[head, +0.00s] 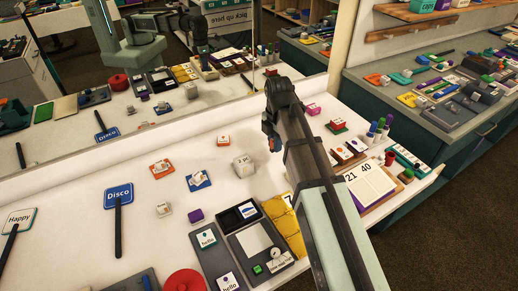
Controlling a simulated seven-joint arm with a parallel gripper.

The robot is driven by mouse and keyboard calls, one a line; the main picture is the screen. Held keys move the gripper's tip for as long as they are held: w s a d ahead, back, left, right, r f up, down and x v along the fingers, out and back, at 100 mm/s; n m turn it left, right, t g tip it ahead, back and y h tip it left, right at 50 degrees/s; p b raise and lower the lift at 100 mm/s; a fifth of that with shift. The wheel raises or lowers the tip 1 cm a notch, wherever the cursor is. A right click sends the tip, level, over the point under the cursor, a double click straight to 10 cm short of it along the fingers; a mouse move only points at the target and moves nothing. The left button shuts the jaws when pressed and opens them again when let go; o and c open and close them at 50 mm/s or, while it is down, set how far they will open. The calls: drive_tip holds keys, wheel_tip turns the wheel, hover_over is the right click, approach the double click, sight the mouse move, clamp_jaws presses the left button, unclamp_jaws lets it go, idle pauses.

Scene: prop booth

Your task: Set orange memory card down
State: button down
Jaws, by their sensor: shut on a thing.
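My gripper (270,140) reaches over the white table right of its middle, close to the mirror. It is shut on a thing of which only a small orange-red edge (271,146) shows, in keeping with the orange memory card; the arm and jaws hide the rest. Another small orange and white card (222,141) is nearer to the gripper.
A pale cube (243,164) sits just left of the gripper. A Disco paddle (118,194), black tray (239,215), yellow pouch (285,228) and red round thing (184,283) lie nearer. A mirror (200,80) stands along the back.

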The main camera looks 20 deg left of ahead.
drive_tip(key=shift+s+a+r, duration=0.1)
drive_tip(key=shift+a+r, duration=0.05)
drive_tip(key=shift+r, duration=0.1)
drive_tip(key=shift+n, duration=0.7)
drive_tip(key=s+a, duration=0.1)
drive_tip(key=a, duration=0.1)
drive_tip(key=s+a, duration=0.1)
drive_tip(key=a, duration=0.1)
drive_tip(key=s+a, duration=0.1)
drive_tip(key=a, duration=0.2)
drive_tip(key=shift+s+f, duration=0.1)
drive_tip(key=shift+f, duration=0.05)
drive_tip(key=s+a+n, duration=0.1)
drive_tip(key=a+n, duration=0.1)
drive_tip(key=a, duration=1.1)
drive_tip(key=m, duration=0.4)
hover_over(195, 153)
drive_tip(key=shift+w+f, duration=0.1)
drive_tip(key=shift+f, duration=4.65)
drive_tip(key=shift+f, duration=0.1)
